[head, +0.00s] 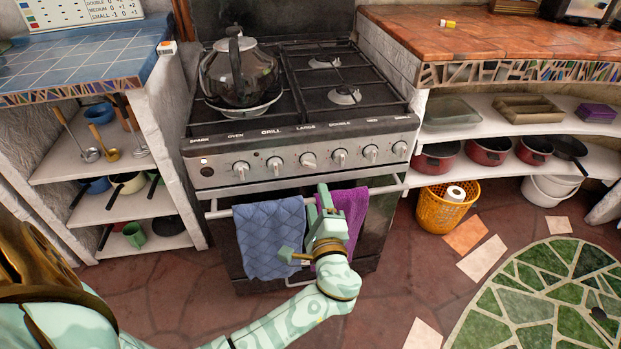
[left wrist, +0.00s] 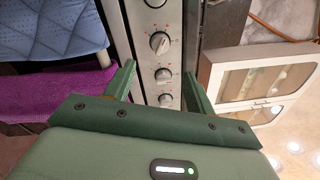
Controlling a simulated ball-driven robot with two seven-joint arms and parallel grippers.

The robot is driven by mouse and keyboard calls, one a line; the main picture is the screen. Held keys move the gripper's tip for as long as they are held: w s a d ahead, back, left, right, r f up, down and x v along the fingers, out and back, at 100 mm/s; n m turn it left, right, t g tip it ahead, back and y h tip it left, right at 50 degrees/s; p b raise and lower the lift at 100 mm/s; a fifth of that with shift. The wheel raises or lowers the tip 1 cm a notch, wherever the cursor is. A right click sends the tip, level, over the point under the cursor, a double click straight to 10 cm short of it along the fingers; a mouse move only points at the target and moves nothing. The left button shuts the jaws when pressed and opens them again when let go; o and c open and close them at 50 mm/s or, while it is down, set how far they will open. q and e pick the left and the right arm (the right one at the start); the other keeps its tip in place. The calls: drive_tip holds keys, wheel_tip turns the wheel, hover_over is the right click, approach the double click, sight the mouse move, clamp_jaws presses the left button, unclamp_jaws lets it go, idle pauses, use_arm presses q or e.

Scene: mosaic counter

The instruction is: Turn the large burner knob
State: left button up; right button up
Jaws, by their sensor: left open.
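The large burner knob (head: 308,160) is a silver dial on the stove's front panel, under the printed word LARGE, in a row of several similar knobs. My left gripper (head: 324,192) is in front of the stove, a little below the knob row and beside the hanging towels. In the left wrist view its two green fingers (left wrist: 157,72) are apart, with nothing held between them. Knobs of the row (left wrist: 159,43) show beyond and between the fingers; I cannot tell which one is the large knob there. No contact with a knob is visible. My right gripper is out of view.
A blue towel (head: 270,240) and a purple towel (head: 346,212) hang on the oven door rail (head: 384,189). A kettle (head: 240,75) stands on a left burner. An orange basket (head: 443,212) stands on the floor to the right.

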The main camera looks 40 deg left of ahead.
use_arm(q)
drive_tip(key=v, duration=0.5)
drive_tip(key=shift+s+d+f+p, duration=0.1)
drive_tip(key=shift+s+d+p, duration=0.05)
drive_tip(key=shift+p, duration=0.15)
clamp_jaws()
idle(0.4)
